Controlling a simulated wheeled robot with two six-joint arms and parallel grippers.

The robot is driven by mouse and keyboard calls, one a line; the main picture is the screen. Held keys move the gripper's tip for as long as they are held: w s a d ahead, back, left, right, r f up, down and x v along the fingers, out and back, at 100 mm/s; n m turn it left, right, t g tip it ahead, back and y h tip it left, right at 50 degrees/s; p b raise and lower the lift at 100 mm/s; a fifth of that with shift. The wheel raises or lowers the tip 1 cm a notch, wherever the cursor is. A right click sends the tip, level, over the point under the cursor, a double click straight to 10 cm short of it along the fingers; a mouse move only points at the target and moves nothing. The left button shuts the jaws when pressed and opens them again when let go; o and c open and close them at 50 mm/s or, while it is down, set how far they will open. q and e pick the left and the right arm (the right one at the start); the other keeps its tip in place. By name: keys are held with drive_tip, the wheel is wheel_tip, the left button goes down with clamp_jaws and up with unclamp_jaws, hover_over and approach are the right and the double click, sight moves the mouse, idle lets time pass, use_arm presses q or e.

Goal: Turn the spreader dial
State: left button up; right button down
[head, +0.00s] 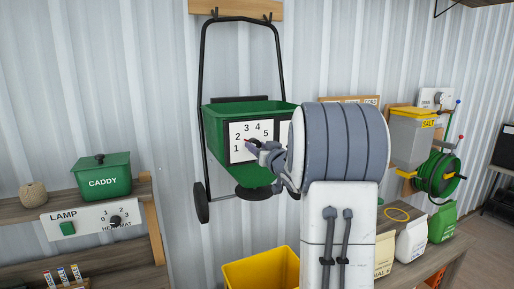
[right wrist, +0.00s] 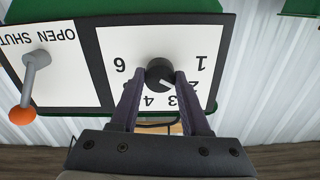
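The green spreader (head: 243,116) hangs on the corrugated wall. Its white dial plate (head: 250,140) carries numbers in an arc; in the right wrist view the plate (right wrist: 135,45) appears upside down. The dark round dial knob (right wrist: 159,72) sits at the plate's middle, with a pale mark on it towards the 2. My right gripper (head: 254,146) is at the dial. In the right wrist view its fingers (right wrist: 160,78) stand on either side of the knob, very close to it; whether both touch it is unclear. The fingers hide part of the numbers. My left gripper is out of view.
A grey lever with an orange tip (right wrist: 23,115) stands out from the OPEN/SHUT panel beside the dial. A yellow bin (head: 262,271) is below the spreader. A shelf with a green caddy (head: 103,178) and a lamp panel (head: 92,219) is at left.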

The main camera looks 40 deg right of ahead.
drive_tip(key=shift+n+b, duration=3.7)
drive_tip(key=shift+n, duration=0.3)
drive_tip(key=shift+c, duration=1.9)
unclamp_jaws()
drive_tip(key=shift+s, duration=0.1)
